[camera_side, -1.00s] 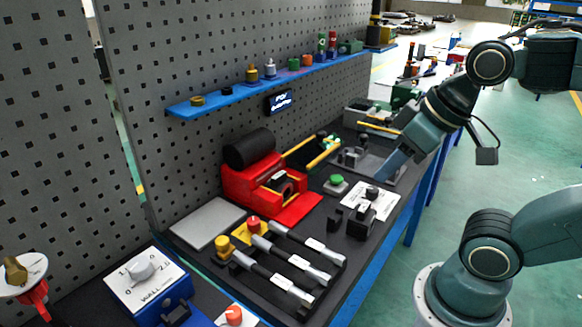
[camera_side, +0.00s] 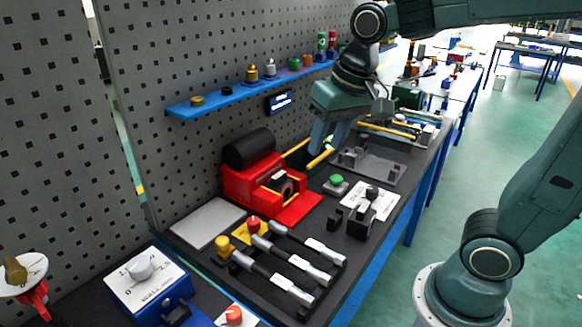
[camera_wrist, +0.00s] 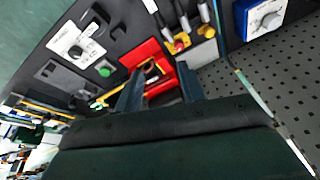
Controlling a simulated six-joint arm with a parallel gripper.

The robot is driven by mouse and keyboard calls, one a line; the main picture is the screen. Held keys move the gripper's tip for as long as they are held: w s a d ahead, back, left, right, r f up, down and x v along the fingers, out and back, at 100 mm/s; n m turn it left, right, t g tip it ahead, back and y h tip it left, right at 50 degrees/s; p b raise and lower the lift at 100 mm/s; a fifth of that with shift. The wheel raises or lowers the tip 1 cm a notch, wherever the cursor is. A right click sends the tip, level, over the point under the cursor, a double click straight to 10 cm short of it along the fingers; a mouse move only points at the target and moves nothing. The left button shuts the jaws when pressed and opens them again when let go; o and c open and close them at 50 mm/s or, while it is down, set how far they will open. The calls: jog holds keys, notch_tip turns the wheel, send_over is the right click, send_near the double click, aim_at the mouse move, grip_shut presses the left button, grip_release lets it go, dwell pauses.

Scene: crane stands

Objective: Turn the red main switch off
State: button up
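Two red parts could be the main switch, and I cannot tell which is meant. A red-orange knob (camera_side: 234,315) on a white plate is at the bottom edge of the side view, partly cut off. A red piece (camera_side: 36,293) hangs under a white disc with a brass knob (camera_side: 15,271) at the far left. Neither is clear in the wrist view. My gripper (camera_side: 328,148) is above the bench, well right of and behind both. In the wrist view my gripper (camera_wrist: 160,70) is open, with nothing between its two fingers.
A red block with a black cylinder (camera_side: 249,149) stands left of my gripper. Nearby are a green button (camera_side: 337,181), a black-knob plate (camera_side: 371,199), several lever handles (camera_side: 285,262) and a blue dial box (camera_side: 150,285). A blue shelf (camera_side: 230,97) runs along the pegboard.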

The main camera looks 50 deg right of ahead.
jog(key=w+a+f+m+g, duration=0.25)
jog(key=w+f, duration=0.25)
jog(key=w, duration=0.5)
jog(key=m, duration=0.3)
send_over(253, 220)
notch_tip(253, 220, down, 7)
jog(key=shift+r+g, duration=0.1)
jog(key=shift+g, duration=0.35)
notch_tip(253, 220, down, 14)
jog(key=shift+r, duration=0.1)
jog(key=c, duration=0.7)
